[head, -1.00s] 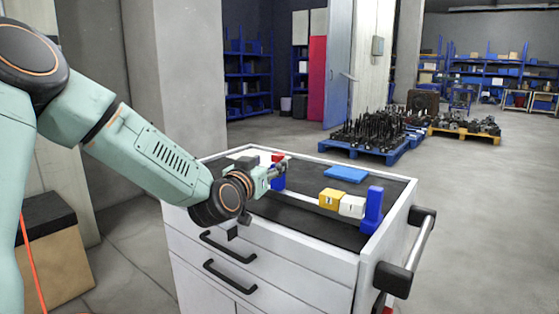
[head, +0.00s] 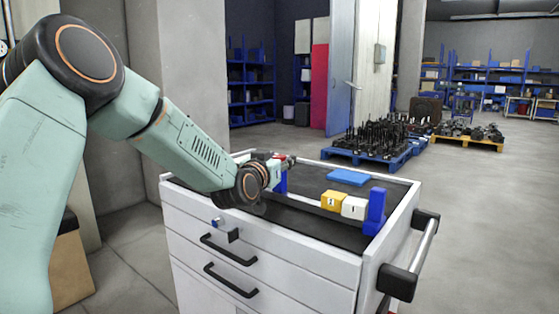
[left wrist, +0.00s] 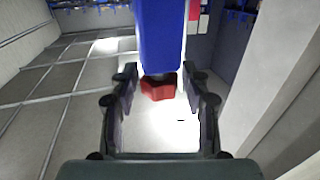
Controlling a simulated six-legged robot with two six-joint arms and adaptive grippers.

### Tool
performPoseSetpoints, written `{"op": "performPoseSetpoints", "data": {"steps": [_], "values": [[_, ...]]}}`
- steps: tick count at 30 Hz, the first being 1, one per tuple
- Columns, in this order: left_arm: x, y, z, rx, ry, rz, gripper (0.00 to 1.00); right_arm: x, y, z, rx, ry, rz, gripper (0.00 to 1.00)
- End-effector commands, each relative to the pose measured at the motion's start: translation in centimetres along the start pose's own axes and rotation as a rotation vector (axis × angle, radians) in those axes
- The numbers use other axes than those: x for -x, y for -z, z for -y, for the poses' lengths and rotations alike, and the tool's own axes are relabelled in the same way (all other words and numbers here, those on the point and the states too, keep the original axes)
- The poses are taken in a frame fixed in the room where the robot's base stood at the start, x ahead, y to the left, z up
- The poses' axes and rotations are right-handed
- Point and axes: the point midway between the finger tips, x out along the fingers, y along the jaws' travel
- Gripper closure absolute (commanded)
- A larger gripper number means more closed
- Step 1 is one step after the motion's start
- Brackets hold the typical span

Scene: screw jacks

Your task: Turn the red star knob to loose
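In the left wrist view the red star knob (left wrist: 158,88) sits at the end of a blue upright part (left wrist: 162,35), between the fingertips of my left gripper (left wrist: 160,78). The fingers stand open on both sides of the knob, with visible gaps. In the head view my left gripper (head: 284,164) is at the far left part of the cart top, beside a blue upright (head: 282,184). A small red patch shows there; the arm hides much of that area. My right gripper is in neither view.
The white cart (head: 265,246) has a raised rim and a dark top. A yellow block (head: 333,201), a white block (head: 354,208), another blue upright (head: 376,214) and a flat blue piece (head: 348,177) are on its right part. Concrete walls stand behind my left arm.

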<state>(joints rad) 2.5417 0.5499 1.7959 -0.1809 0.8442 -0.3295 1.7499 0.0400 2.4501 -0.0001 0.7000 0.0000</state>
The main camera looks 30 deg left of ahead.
Motion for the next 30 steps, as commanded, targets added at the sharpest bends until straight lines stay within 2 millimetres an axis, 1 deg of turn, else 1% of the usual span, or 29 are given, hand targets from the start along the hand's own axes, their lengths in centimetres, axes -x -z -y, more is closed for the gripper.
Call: {"op": "performPoseSetpoints", "data": {"steps": [1,2,12,15,23,30], "values": [[0.0,0.0,0.0,0.000,0.000,0.000,0.60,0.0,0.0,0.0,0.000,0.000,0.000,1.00],[0.0,0.0,0.0,0.000,0.000,0.000,0.62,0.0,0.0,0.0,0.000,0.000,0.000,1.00],[0.0,0.0,0.0,0.000,0.000,0.000,0.91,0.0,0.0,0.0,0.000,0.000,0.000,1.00],[0.0,0.0,0.0,0.000,0.000,0.000,0.98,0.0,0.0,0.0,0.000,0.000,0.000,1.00],[0.0,0.1,-0.1,-0.001,0.028,0.000,0.99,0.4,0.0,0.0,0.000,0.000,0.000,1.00],[0.0,0.2,-0.2,-0.005,0.142,0.002,0.99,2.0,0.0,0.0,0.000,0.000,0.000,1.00]]}}
